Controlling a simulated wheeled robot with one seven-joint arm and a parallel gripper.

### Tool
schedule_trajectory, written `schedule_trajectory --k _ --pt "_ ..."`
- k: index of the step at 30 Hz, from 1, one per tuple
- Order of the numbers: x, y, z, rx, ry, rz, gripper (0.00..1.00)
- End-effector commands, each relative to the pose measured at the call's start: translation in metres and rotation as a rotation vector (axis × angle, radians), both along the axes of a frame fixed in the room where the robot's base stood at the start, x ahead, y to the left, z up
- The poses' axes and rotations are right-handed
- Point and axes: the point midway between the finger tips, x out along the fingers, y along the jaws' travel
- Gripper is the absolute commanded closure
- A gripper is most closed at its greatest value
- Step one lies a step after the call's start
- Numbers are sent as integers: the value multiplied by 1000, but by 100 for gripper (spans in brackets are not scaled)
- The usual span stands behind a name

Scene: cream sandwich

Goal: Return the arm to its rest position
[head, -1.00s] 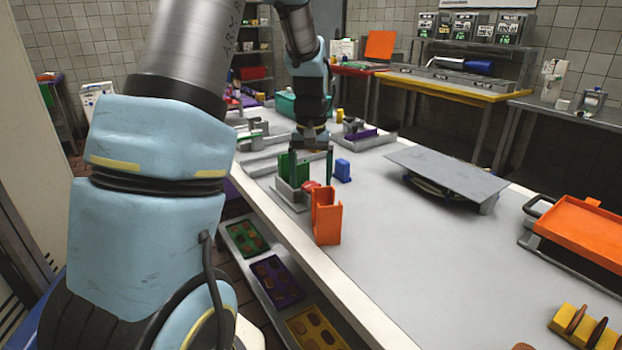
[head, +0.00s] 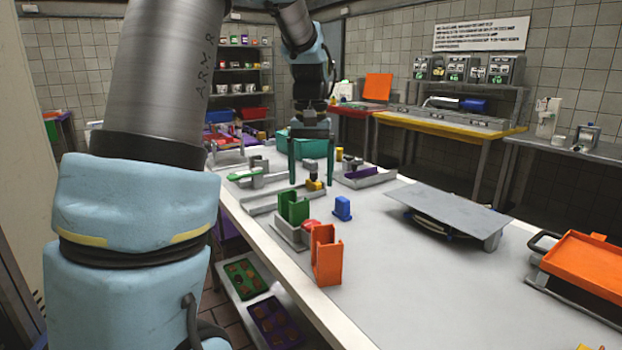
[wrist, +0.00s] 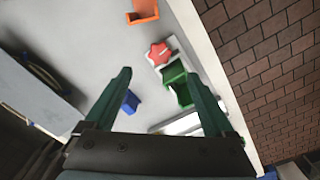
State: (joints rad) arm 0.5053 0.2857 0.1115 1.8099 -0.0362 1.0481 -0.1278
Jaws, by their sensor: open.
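My gripper (head: 311,172) hangs above the far half of the white table (head: 372,246) in the head view, fingers pointing down. Its two green fingers are wide apart with nothing between them. In the wrist view my gripper (wrist: 160,95) also shows open and empty. Below and nearer the camera is a green holder (head: 293,207) on a grey base, with a red knob (head: 309,224) beside it. The green holder (wrist: 178,85) and the red star-shaped knob (wrist: 158,53) also show in the wrist view, apart from the fingers.
An orange holder (head: 326,258) stands at the table's near edge. A blue block (head: 342,208) stands right of the green holder. A grey raised plate (head: 447,207) and an orange tray (head: 590,265) lie to the right. Brick floor (wrist: 270,70) lies beyond the table edge.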

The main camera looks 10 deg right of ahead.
Motion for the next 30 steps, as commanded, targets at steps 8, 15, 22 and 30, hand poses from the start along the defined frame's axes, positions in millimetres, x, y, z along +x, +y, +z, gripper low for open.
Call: schedule_trajectory --k 8,15,22,30 --pt "-13 32 -18 -9 -15 32 12" --pt "-76 114 -73 -27 -79 108 12" --pt "-130 154 -104 -29 -129 149 12" --pt "-138 159 -108 -28 -136 153 12"
